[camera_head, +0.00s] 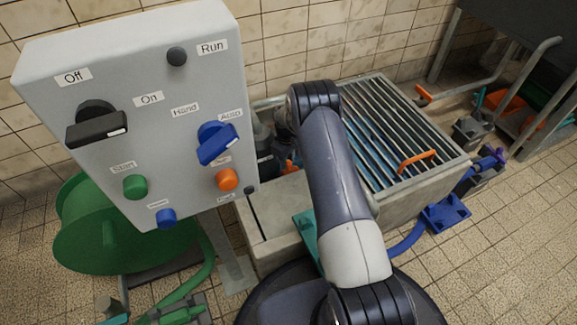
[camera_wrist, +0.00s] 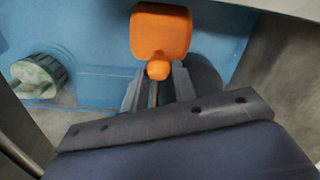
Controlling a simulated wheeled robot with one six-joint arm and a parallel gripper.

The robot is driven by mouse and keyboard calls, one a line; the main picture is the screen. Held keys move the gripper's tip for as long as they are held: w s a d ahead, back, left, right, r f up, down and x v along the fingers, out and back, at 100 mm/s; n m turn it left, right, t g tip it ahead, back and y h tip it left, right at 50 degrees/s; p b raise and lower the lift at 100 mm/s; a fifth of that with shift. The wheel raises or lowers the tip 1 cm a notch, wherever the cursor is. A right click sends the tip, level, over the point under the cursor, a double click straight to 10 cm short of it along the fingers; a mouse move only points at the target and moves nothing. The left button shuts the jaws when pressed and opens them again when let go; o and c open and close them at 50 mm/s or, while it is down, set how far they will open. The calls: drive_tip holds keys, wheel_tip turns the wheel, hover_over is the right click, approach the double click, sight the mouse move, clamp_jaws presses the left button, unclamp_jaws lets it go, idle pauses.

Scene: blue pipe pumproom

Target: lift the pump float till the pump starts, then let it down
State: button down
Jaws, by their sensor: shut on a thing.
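The orange pump float (camera_wrist: 160,32) is at the top middle of the wrist view, a rounded block with a small round knob on its near side. My gripper (camera_wrist: 158,80) is shut on that knob, a finger on each side. Blue surface lies behind and below the float. In the head view a small orange patch (camera_head: 290,167) shows beside my arm at the pit; I cannot tell if it is the float. The grey control box (camera_head: 140,100) has a dark round lamp (camera_head: 177,56) beside the Run label. My gripper is mostly hidden there by my arm.
A metal grating (camera_head: 385,130) with an orange handle (camera_head: 417,161) covers part of the concrete pit. A green hose reel (camera_head: 100,240) stands below the box. A pale green knob (camera_wrist: 38,76) is left in the wrist view. Blue pump parts (camera_head: 445,212) lie on the floor right.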

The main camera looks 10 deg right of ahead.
drive_tip(key=w+r, duration=0.2)
drive_tip(key=r, duration=0.1)
drive_tip(key=shift+w+a+r, duration=0.1)
drive_tip(key=shift+w+a, duration=0.1)
drive_tip(key=shift+w, duration=0.05)
drive_tip(key=shift+w+r, duration=0.5)
drive_tip(key=shift+r, duration=0.1)
drive_tip(key=c, duration=2)
unclamp_jaws()
drive_tip(key=shift+s+d+f, duration=0.1)
drive_tip(key=shift+d, duration=0.1)
drive_tip(key=o, duration=0.8)
drive_tip(key=shift+s+a, duration=0.1)
drive_tip(key=shift+a, duration=0.1)
wheel_tip(320, 180, up, 11)
drive_tip(key=p, duration=0.4)
drive_tip(key=shift+f, duration=0.15)
